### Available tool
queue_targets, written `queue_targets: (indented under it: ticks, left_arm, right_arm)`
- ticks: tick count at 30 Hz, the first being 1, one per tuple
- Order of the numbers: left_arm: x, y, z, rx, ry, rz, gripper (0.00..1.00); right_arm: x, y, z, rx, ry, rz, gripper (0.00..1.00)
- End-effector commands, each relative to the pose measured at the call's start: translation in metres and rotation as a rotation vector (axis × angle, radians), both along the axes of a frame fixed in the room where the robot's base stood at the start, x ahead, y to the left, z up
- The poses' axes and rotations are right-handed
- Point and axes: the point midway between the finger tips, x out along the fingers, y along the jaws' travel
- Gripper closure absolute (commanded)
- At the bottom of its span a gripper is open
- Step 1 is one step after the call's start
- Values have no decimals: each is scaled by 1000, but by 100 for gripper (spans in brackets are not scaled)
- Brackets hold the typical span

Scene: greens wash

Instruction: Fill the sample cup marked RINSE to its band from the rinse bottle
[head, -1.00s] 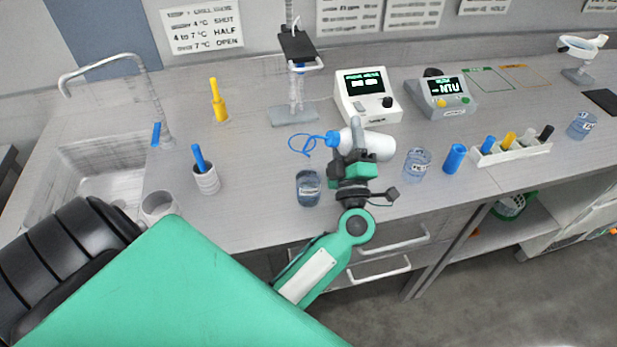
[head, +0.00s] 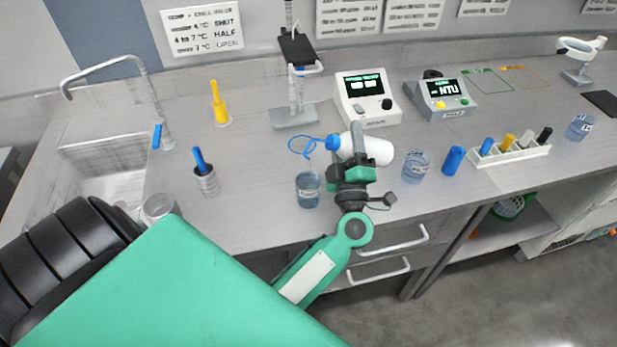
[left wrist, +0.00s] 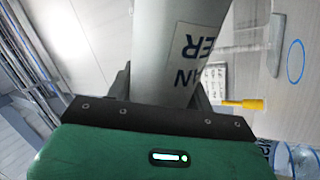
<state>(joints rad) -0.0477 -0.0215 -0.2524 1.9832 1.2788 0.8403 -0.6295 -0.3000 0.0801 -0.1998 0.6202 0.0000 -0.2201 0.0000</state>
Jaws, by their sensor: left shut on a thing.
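The spout (head: 303,146) appears above a clear cup (head: 308,190) holding bluish liquid. That cup's label and band are too small to read. Similar labelled cups stand right of the gripper (head: 416,167) and at the far right (head: 580,127). My right gripper is out of view.
Two instruments (head: 367,98) (head: 440,99) and a stand (head: 294,118) are behind.

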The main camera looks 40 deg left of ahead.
Motion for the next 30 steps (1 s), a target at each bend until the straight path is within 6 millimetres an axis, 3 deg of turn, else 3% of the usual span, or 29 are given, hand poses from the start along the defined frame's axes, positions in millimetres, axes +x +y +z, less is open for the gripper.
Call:
queue_targets:
  ticks: [1, 3, 15, 30]
  left_arm:
    - [0, 0, 5, 18, 24, 1, 78]
    - [0, 0, 1, 45, 56, 1, 78]
    - [2, -1, -19, 179, 223, 0, 78]
    - [0, -2, -27, 203, 245, -8, 78]
  right_arm:
    - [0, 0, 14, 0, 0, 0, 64]
    - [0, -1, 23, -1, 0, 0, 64]
    - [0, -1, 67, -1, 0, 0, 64]
    - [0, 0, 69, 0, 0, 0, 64]
